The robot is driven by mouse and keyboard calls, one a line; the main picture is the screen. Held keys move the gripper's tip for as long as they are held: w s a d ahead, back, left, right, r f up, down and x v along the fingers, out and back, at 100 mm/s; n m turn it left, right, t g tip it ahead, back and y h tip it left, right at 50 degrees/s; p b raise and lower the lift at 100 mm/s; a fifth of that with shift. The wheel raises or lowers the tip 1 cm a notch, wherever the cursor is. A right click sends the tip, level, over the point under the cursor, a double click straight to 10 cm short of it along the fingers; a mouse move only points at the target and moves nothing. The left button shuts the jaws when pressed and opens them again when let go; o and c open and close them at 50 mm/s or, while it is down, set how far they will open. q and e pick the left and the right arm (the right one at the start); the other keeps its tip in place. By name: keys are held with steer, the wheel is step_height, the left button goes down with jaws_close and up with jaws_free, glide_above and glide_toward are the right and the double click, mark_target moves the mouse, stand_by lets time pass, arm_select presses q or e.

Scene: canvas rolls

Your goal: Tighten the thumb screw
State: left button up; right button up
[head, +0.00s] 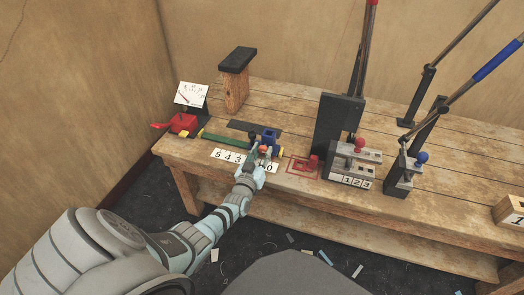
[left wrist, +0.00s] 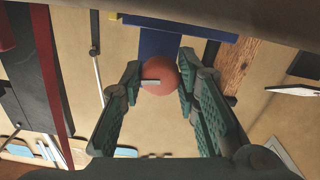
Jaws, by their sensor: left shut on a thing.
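A blue block (head: 269,137) stands on the bench beside a long green bar (head: 225,142). A small orange-red round knob, seemingly the thumb screw, shows at the front of this block (head: 263,149). My left gripper (head: 257,162) reaches it from the front edge of the bench. In the left wrist view, the fingertips of my left gripper (left wrist: 160,88) are on either side of the orange-red knob (left wrist: 158,70), shut on it. A pale slot or bar crosses the knob, and a blue part (left wrist: 160,40) shows behind it. My right gripper is not in view.
Number cards (head: 228,156) lie along the front edge, partly behind my left arm. A wooden post (head: 236,90) stands behind.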

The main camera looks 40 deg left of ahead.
arm_select(q)
steer(key=m, duration=0.3)
steer(key=shift+m+p, duration=0.4)
steer(key=m, duration=0.3)
steer(key=shift+m+p, duration=0.3)
steer(key=m, duration=0.3)
steer(key=shift+m, duration=0.6)
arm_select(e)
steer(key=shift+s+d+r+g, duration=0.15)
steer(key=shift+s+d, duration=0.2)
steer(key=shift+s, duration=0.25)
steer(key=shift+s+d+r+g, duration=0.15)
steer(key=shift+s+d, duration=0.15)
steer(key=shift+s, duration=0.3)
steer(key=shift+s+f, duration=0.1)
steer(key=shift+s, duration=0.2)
